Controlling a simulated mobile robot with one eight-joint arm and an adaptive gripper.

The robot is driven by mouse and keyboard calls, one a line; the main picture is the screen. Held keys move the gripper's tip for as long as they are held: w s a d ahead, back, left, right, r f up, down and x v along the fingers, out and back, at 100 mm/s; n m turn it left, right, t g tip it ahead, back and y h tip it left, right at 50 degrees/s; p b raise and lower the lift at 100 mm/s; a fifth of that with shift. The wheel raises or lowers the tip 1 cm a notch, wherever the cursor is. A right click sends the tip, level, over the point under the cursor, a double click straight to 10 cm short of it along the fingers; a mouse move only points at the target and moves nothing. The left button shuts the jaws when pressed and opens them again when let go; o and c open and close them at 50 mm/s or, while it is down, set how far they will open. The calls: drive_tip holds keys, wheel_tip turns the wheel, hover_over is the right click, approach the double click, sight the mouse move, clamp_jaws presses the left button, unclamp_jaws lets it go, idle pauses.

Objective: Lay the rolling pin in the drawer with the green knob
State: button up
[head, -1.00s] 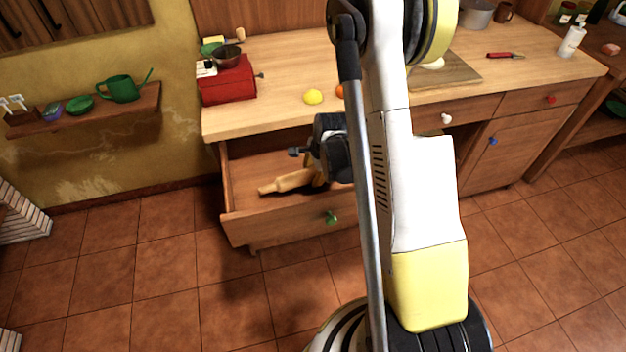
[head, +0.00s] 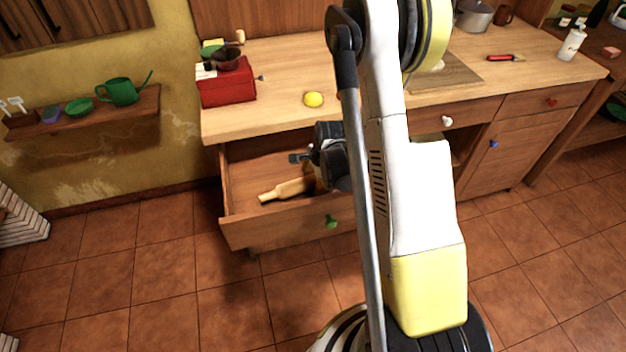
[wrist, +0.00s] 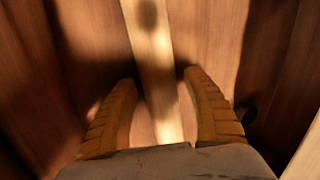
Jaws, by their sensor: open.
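The pale wooden rolling pin (head: 285,191) lies inside the pulled-out drawer (head: 285,232) with the green knob (head: 331,221). In the wrist view the rolling pin (wrist: 152,60) runs away from me between the fingers. My gripper (wrist: 160,82) is open, with one orange finger on each side of the pin. Whether the fingers touch the pin cannot be told.
The wooden counter (head: 290,60) overhangs the drawer's back. On it are a red box (head: 227,84), a yellow lemon (head: 313,100) and a cutting board (head: 445,74). The floor before the drawer is clear.

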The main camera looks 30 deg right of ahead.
drive_tip(key=s+a+r+n+p, duration=0.2)
drive_tip(key=r, duration=0.8)
drive_tip(key=s+a+r+n+p, duration=0.2)
drive_tip(key=s+r, duration=0.1)
drive_tip(key=r, duration=0.6)
drive_tip(key=s+a+r+n+t, duration=0.3)
drive_tip(key=s+a+r+n, duration=0.8)
drive_tip(key=n, duration=0.4)
wheel_tip(320, 180, up, 3)
drive_tip(key=shift+s+a+f+t, duration=0.1)
drive_tip(key=shift+s+a+t, duration=0.2)
drive_tip(key=shift+s, duration=0.6)
